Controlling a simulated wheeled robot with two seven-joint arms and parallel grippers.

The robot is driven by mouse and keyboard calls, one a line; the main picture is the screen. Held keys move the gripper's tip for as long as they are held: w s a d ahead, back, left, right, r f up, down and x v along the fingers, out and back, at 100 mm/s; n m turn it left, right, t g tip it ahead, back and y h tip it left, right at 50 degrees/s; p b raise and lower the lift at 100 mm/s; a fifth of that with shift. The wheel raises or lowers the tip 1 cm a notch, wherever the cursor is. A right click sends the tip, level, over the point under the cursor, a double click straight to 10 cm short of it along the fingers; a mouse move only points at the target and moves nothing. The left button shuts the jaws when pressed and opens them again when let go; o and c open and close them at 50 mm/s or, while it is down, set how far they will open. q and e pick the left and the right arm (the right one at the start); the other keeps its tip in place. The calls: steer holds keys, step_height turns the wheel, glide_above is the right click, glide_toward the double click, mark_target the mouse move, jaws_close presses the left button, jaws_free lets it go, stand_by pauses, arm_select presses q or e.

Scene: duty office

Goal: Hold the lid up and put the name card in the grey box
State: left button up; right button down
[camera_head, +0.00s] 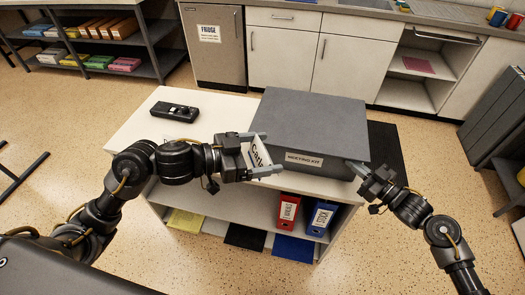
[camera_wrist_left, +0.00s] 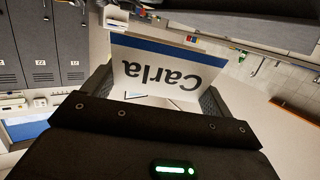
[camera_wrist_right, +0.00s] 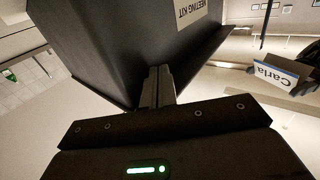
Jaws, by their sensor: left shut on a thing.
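The grey box (camera_head: 325,118) stands on the white cabinet top with its lid (camera_head: 310,105) down. A label reading MEETING KIT is on its front. My left gripper (camera_head: 270,153) is shut on the white name card (camera_wrist_left: 160,68), which reads Carla and has a blue band. It holds the card in the air at the box's front left. My right gripper (camera_head: 355,168) is at the box's front right corner. In the right wrist view its fingers (camera_wrist_right: 160,80) are together, right against the lower edge of the box or lid; I cannot tell if they touch.
A black handset (camera_head: 175,110) lies on the cabinet top (camera_head: 135,125), left of the box. A red binder (camera_head: 289,211) and a blue binder (camera_head: 321,217) stand on the shelf below. A dark mat (camera_head: 387,150) is right of the box.

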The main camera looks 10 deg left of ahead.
mark_target(359, 158)
steer(key=shift+r, duration=1.9)
steer(key=shift+w+r, duration=0.15)
steer(key=shift+r, duration=0.7)
steer(key=shift+w+r, duration=0.15)
steer(key=shift+r, duration=0.7)
steer(key=shift+w+r, duration=0.25)
steer(key=shift+r, duration=0.65)
steer(key=shift+w+r, duration=0.2)
steer(key=shift+r, duration=0.8)
